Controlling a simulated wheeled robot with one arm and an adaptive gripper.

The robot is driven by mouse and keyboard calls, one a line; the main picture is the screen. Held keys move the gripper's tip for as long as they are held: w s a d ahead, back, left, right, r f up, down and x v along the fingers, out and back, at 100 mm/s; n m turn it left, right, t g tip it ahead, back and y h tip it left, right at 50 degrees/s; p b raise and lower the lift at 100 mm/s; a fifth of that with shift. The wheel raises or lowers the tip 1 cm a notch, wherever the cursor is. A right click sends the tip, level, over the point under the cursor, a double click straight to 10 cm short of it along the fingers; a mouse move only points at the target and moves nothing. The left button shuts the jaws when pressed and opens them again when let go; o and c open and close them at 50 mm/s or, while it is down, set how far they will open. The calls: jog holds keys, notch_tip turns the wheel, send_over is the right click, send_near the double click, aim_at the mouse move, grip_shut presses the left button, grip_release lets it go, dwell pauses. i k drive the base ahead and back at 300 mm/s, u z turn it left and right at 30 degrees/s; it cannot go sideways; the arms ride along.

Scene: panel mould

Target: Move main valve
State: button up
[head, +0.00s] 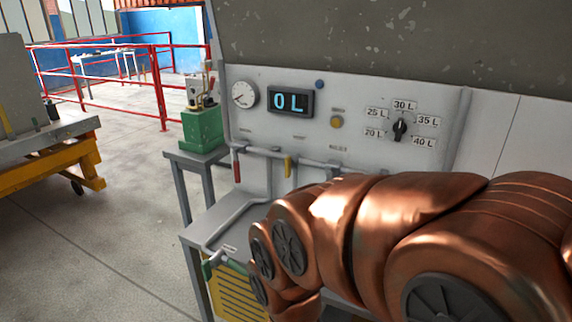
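The panel (350,105) carries pipes with coloured handles. A red handle (237,170) hangs down at the left of the pipe run. The labels by the handles are too small to read, so I cannot tell which one is the main valve. My copper arm covers the lower right and hides part of the pipes and bench. My gripper is not visible.
The display (291,101) reads 0 L, beside a round gauge (244,94). A black selector knob (400,129) sits among litre labels. A green box (203,130) stands on a small table at left. A yellow grille (238,292) is below.

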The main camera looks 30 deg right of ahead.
aim_at(236, 163)
jog(key=u, duration=0.1)
jog(key=k, duration=0.65)
jog(key=u, duration=0.9)
jog(key=i, duration=1)
jog(key=z, duration=0.05)
